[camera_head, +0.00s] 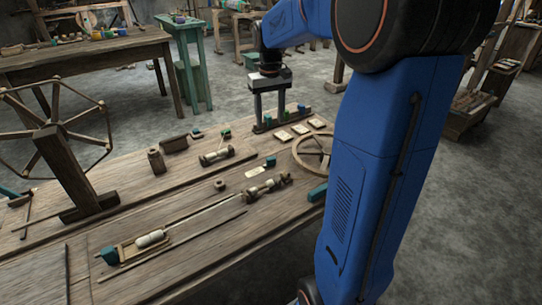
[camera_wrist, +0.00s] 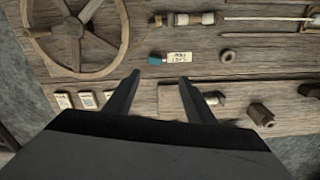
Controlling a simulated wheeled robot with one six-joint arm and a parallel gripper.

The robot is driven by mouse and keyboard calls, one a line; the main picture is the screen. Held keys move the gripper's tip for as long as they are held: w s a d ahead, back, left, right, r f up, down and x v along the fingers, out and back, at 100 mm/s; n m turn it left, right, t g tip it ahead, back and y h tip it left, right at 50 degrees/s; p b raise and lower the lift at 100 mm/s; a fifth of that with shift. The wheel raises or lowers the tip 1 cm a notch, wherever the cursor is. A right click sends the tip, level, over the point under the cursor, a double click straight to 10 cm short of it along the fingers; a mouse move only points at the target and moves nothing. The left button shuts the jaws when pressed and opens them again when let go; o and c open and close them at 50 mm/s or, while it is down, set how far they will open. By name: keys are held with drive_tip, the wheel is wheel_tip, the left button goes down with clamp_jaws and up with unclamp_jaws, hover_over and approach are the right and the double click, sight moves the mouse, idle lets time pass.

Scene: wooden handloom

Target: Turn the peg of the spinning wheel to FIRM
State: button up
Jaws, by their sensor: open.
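A small teal peg (camera_head: 271,161) sticks up from the wooden bench, beside a pale label (camera_head: 257,172). In the wrist view the teal peg (camera_wrist: 155,60) lies just left of the label (camera_wrist: 178,58), whose writing is too small to read. A spoked wooden wheel (camera_head: 312,153) lies nearby; it also shows at the upper left of the wrist view (camera_wrist: 75,35). A larger spoked wheel (camera_head: 52,122) stands at the far left. My gripper (camera_head: 269,121) points down, open and empty, above the far side of the bench. In the wrist view its fingertips (camera_wrist: 159,78) are apart, with the peg beyond them.
Wooden spools (camera_head: 217,156), a dark cylinder (camera_head: 155,160) and a small ring (camera_head: 219,185) lie on the bench (camera_head: 190,230). Pale tags (camera_head: 300,129) lie near the far edge. Long rods (camera_head: 180,245) lie in front. Bare wood lies between these items.

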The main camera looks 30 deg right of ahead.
sight(271, 158)
drive_tip(key=f, duration=0.6)
drive_tip(key=w+d+f, duration=0.1)
drive_tip(key=f, duration=0.5)
drive_tip(key=w+f, duration=0.1)
drive_tip(key=f, duration=0.5)
drive_tip(key=shift+d+f, duration=0.1)
drive_tip(key=shift+d, duration=0.2)
drive_tip(key=c, duration=1)
